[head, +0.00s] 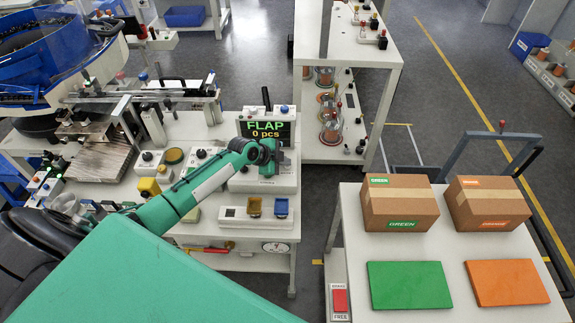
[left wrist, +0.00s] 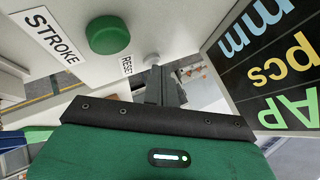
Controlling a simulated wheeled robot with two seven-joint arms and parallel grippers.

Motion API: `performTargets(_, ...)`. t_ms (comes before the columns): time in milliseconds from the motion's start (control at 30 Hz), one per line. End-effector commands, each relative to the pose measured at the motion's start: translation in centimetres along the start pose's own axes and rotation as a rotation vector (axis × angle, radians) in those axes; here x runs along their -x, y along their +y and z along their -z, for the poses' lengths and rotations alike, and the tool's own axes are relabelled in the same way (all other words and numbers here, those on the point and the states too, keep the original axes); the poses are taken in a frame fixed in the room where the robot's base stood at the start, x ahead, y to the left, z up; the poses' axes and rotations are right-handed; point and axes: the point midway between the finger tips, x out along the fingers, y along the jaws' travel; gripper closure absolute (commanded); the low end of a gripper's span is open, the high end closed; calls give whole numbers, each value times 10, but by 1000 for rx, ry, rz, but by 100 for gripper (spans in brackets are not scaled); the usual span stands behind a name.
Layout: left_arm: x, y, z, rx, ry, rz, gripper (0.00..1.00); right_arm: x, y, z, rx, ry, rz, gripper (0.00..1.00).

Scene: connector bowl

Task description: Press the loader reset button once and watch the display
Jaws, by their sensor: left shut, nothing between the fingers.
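The loader display (head: 250,141) reads "FLAP" in green and "0 pcs" in yellow in the head view. Part of the display (left wrist: 270,60) shows upside down at the right of the left wrist view. My left gripper (head: 270,152) is in front of the display's lower part. In the left wrist view its closed, empty fingers (left wrist: 160,78) point at a small pale button (left wrist: 151,59) beside the "RESET" label (left wrist: 127,66). The fingertips are very close to it; I cannot tell if they touch. A larger green button (left wrist: 107,35) sits beside the "STROKE" label (left wrist: 48,34).
A blue bowl feeder (head: 40,60) stands at the back left. Small blocks and switches crowd the bench around my left arm. A right-hand table (head: 400,195) holds two cartons (head: 400,205) and green (head: 410,286) and orange (head: 507,283) plates. Open floor lies behind.

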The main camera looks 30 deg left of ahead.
Motion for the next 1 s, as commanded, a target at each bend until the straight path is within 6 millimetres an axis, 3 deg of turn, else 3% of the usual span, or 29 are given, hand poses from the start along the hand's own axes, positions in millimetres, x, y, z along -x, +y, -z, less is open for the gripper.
performTargets(1000, 14, -10, 10, 0, 0, -1, 100, 12, 0, 1, 0, 0, 0, 64)
